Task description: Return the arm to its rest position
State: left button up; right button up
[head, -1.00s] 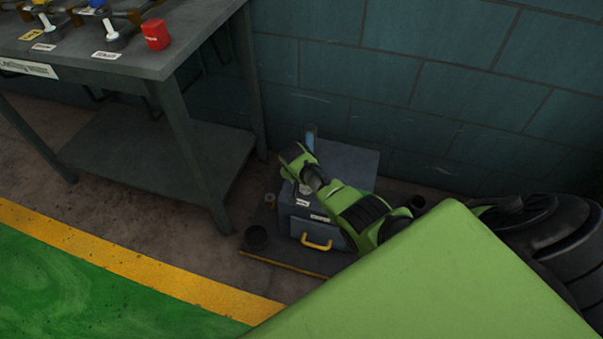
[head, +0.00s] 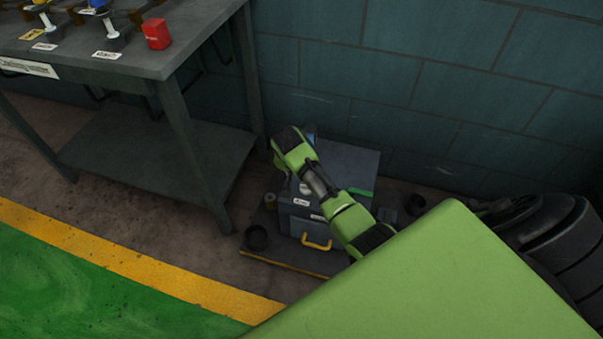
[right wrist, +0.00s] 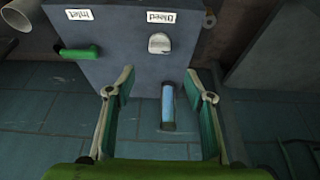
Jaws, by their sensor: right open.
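My right arm, green and black, reaches over a grey box (head: 345,160) on the floor by the wall; its wrist end is above the box's left side in the head view. My right gripper (right wrist: 161,88) is open and empty, its two fingers spread in front of the box in the right wrist view. Beyond them, a light blue cylinder (right wrist: 168,104) shows between the fingers, apart from both. The box carries a green handle (right wrist: 82,52) by an "Inlet" label and a pale knob (right wrist: 159,43) by a "Bleed" label. My left gripper is not in view.
A grey workbench (head: 150,60) with a red block (head: 156,34) stands at the left. The box has a yellow handle (head: 317,243) and stands on a dark base with a black cup (head: 256,238). A block wall (head: 420,90) is behind. Green floor lies open at lower left.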

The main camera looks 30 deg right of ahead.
jog(key=shift+s+f, duration=0.1)
dwell(0.4)
